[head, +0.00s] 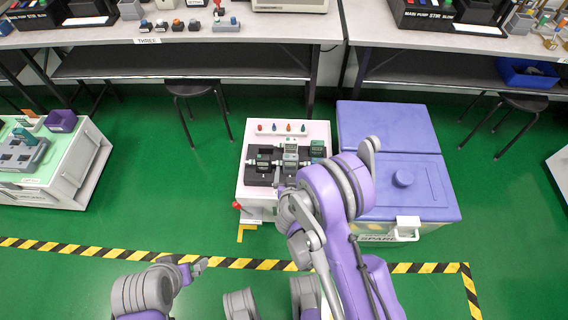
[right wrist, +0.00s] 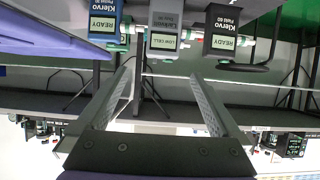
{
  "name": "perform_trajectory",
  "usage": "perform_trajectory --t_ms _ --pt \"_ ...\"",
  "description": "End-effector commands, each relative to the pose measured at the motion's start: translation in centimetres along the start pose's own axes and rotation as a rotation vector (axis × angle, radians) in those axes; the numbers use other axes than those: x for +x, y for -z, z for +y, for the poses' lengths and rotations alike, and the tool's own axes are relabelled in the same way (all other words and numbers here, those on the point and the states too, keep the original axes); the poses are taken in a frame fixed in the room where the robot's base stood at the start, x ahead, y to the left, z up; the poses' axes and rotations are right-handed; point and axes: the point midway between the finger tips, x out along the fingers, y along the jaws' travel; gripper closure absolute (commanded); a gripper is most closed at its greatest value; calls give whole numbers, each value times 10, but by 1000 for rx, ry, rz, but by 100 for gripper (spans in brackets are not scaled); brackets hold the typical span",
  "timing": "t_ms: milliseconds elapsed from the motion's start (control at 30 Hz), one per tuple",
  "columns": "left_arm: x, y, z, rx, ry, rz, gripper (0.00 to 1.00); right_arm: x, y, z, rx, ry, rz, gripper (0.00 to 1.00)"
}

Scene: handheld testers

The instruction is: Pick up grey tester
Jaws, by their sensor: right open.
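The grey tester (right wrist: 166,22) shows in the right wrist view at the top middle, its label reading LOW CELL. In the head view my right gripper (head: 282,180) is at the near side of the testers' dark rack (head: 262,168), partly hidden by my arm. My left gripper (head: 198,267) is low at the left, away from the testers; its jaws are unclear.
The rack sits on a white cabinet (head: 318,130) with several small coloured knobs at its back. A purple bin (head: 385,130) stands close at its right. Another white cart (head: 85,165) is at the far left. Benches (head: 180,40) line the back.

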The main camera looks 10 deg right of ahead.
Motion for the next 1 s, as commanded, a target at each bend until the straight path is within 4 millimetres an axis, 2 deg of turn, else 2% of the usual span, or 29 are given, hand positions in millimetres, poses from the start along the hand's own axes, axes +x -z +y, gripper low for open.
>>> perform_trajectory --t_ms 67,200,367,700,1000 --pt "-9 2 0 0 0 3 0 12 3 2 2 -3 1 0" --pt "-1 0 0 0 0 0 0 32 0 1 0 -2 -1 0" --pt "1 0 0 0 0 0 0 43 0 0 0 -2 -1 0" --pt "14 -3 0 0 0 -4 0 87 -4 -5 1 -3 -2 0" --pt "14 -3 0 0 0 -4 0 90 -3 -5 0 -2 -1 2"
